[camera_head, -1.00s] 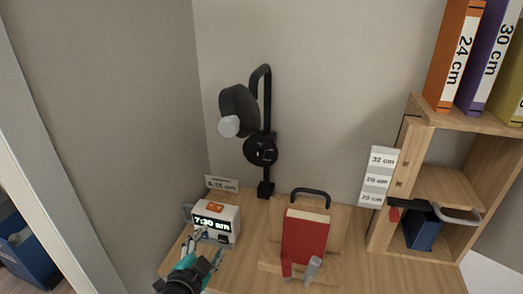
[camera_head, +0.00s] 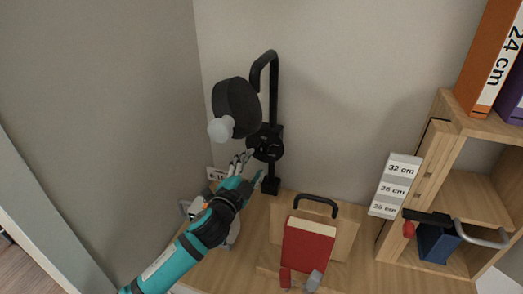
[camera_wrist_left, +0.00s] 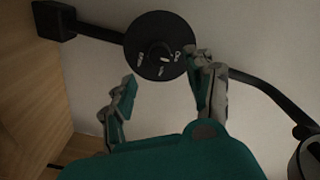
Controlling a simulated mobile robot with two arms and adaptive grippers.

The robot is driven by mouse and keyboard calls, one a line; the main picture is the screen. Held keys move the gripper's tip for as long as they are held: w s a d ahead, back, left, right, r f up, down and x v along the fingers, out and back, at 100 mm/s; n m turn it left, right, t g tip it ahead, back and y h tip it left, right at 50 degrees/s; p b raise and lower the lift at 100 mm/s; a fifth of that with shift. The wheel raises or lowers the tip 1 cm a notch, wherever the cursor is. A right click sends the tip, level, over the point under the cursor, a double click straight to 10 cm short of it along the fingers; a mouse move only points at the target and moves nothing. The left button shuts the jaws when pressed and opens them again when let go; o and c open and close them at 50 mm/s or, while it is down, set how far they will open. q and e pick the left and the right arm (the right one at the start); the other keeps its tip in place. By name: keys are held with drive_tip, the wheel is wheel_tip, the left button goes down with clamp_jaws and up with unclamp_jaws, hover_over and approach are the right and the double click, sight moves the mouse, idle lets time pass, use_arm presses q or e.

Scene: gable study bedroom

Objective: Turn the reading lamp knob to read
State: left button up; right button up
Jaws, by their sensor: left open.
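The black reading lamp stands on the desk against the wall, with its round head and pale bulb (camera_head: 221,129) at the upper left. Its round black knob dial (camera_head: 268,143) sits low on the lamp post. In the left wrist view the dial (camera_wrist_left: 160,46) carries a small white mark near its middle and white lettering, too small to read surely. My left gripper (camera_head: 248,168) is open and empty, just below and left of the dial. In the wrist view its fingers (camera_wrist_left: 162,92) are spread; the right finger overlaps the dial's edge, and contact cannot be told.
A clock (camera_head: 196,207) is mostly hidden behind my left arm. A red book (camera_head: 308,246) stands on a wooden holder to the right. A wooden shelf (camera_head: 470,200) with size labels is further right. A wall closes off the left side.

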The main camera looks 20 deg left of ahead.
sight(262, 152)
use_arm(q)
drive_tip(key=w, duration=0.6)
drive_tip(key=shift+d, duration=0.25)
drive_tip(key=shift+w, duration=0.45)
clamp_jaws()
use_arm(e)
drive_tip(key=shift+w+d+r, duration=0.1)
drive_tip(key=shift+w+r, duration=0.2)
drive_tip(key=shift+w, duration=0.4)
